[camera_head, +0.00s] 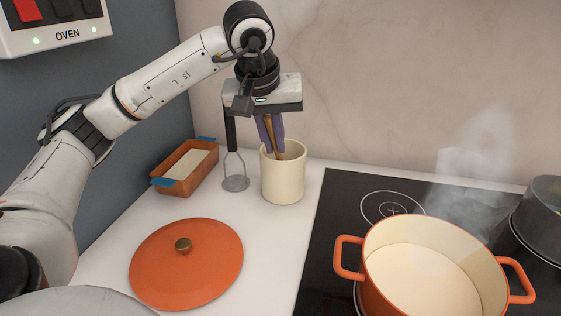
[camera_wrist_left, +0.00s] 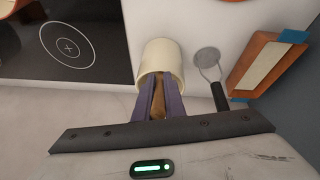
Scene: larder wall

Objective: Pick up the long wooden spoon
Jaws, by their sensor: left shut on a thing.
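The long wooden spoon (camera_head: 277,150) stands in a cream crock (camera_head: 283,184) on the white counter, its lower part hidden inside. My left gripper (camera_head: 271,138) is above the crock and points down. Its two purple-grey fingers are shut on the spoon, with their tips near the crock's rim. In the left wrist view the brown spoon (camera_wrist_left: 158,102) lies between the fingers (camera_wrist_left: 159,100), and the crock (camera_wrist_left: 161,58) opens beyond them. My right gripper is not in view.
A black-handled utensil (camera_head: 236,183) with a round grey head is left of the crock. A loaf dish (camera_head: 176,183) stands behind an orange lid (camera_head: 170,264). Right of the crock, a hob (camera_head: 335,225) bears a steaming orange pot (camera_head: 378,281) and a dark pot (camera_head: 540,222).

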